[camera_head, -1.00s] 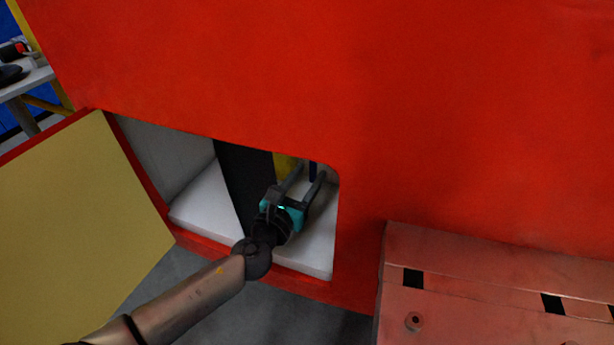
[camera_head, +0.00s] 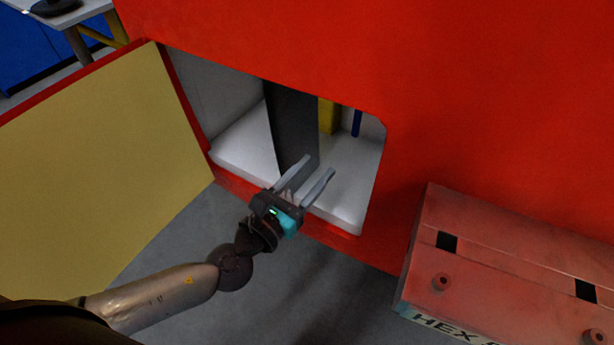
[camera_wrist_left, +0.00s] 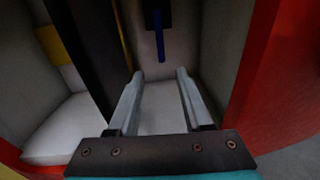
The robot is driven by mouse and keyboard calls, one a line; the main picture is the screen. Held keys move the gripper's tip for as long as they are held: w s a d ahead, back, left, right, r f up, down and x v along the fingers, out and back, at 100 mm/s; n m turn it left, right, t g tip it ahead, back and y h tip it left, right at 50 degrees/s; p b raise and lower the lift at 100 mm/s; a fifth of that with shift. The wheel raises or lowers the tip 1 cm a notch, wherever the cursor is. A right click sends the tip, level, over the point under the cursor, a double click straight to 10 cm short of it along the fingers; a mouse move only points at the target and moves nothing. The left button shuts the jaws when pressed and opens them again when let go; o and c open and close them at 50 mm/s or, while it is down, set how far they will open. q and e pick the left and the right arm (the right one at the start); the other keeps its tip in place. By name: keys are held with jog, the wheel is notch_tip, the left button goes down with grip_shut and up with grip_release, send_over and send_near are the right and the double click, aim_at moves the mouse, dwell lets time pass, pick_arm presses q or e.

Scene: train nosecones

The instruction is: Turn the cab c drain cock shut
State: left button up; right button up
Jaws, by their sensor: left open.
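A blue handle (camera_head: 357,123) hangs straight down at the back of the open compartment; it looks like the drain cock's lever. In the left wrist view the blue handle (camera_wrist_left: 158,36) hangs from a dark mount, ahead of and above the fingertips. In the head view its upper end is hidden by the red panel. My left gripper (camera_head: 318,164) is open and empty at the compartment's front opening, apart from the handle. It also shows open in the left wrist view (camera_wrist_left: 160,74). My right gripper is not in view.
A dark upright post (camera_head: 291,125) and a yellow part (camera_head: 328,117) stand inside, left of the handle. The cream-faced door (camera_head: 100,170) hangs open on the left. A red box (camera_head: 510,260) with a "HEX" label sits at right.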

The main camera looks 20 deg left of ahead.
pick_arm(q)
jog(key=shift+v, duration=0.8)
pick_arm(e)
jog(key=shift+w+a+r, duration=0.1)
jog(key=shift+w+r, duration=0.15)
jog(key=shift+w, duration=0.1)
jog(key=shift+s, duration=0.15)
